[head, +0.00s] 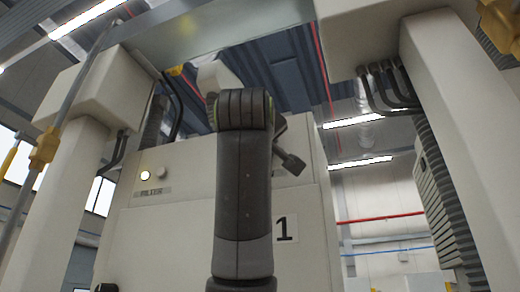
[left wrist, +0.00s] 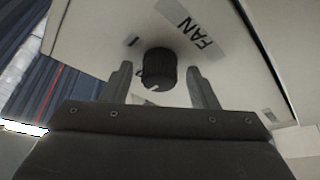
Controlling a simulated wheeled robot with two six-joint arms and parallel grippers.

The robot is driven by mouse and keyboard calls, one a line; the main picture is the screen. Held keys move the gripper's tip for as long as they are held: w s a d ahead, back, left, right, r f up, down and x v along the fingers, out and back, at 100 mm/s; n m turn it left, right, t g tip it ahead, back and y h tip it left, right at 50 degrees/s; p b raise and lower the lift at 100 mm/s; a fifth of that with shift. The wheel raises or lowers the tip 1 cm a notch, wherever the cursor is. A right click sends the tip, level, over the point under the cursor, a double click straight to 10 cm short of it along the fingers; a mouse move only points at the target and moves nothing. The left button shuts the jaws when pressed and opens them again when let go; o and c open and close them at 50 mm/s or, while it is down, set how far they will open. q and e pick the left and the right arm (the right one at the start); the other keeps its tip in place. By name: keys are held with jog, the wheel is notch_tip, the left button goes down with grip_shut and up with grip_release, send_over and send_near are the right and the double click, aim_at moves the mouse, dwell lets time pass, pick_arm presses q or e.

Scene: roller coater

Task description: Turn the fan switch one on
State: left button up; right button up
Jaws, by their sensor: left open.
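The fan switch is a round black knob (left wrist: 159,69) on a pale panel in the left wrist view. A grey label reading FAN (left wrist: 195,33) is beside it, and a small "I" mark (left wrist: 134,41) is near its upper left. A short white line shows on the knob's lower edge. My left gripper (left wrist: 162,84) is open, with one finger on each side of the knob. Gaps show between knob and fingers; I cannot tell how deep they reach. In the head view I cannot make out the fan knob; my arm covers the middle of the panel.
A pale cabinet (head: 165,235) with a "1" sign (head: 285,229) stands ahead. A lit lamp (head: 145,175) is on its upper left. White columns (head: 60,200) and (head: 455,130), with hoses, flank it on both sides.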

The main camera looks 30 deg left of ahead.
pick_arm(q)
jog(key=shift+s, duration=0.1)
jog(key=c, duration=1)
